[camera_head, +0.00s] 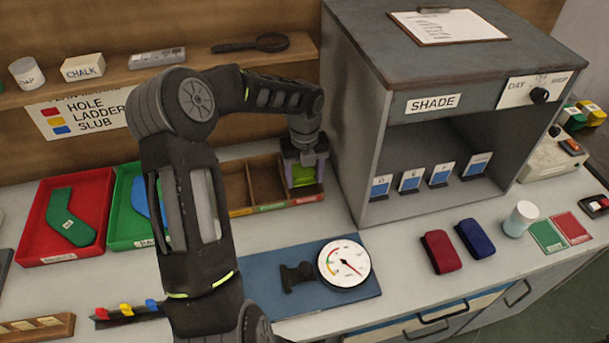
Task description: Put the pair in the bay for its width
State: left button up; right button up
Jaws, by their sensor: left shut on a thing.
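My left gripper (303,172) is over the right-hand bay of a wooden tray with bays (233,190). It is shut on a green folded thing (303,176), which looks like the pair. The green thing is low, at or inside the right bay; I cannot tell whether it touches the floor of the bay. The tray's front edge carries coloured labels, the right one red, too small to read. The left and middle bays look empty, partly hidden by my left arm. My right gripper is not in view.
A red tray (25,258) holds a green sock; a green tray (123,238) holds something blue. A dial gauge (344,263) sits on a blue board. The grey SHADE cabinet (372,120) stands close right of the bays. Red (440,252) and blue (475,238) blocks lie in front.

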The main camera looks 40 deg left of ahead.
pick_arm(q)
jog(key=o, duration=1.6)
jog(key=shift+r, duration=0.15)
notch_tip(320, 180, up, 8)
jog(key=shift+f+b, duration=0.25)
jog(key=shift+b, duration=0.25)
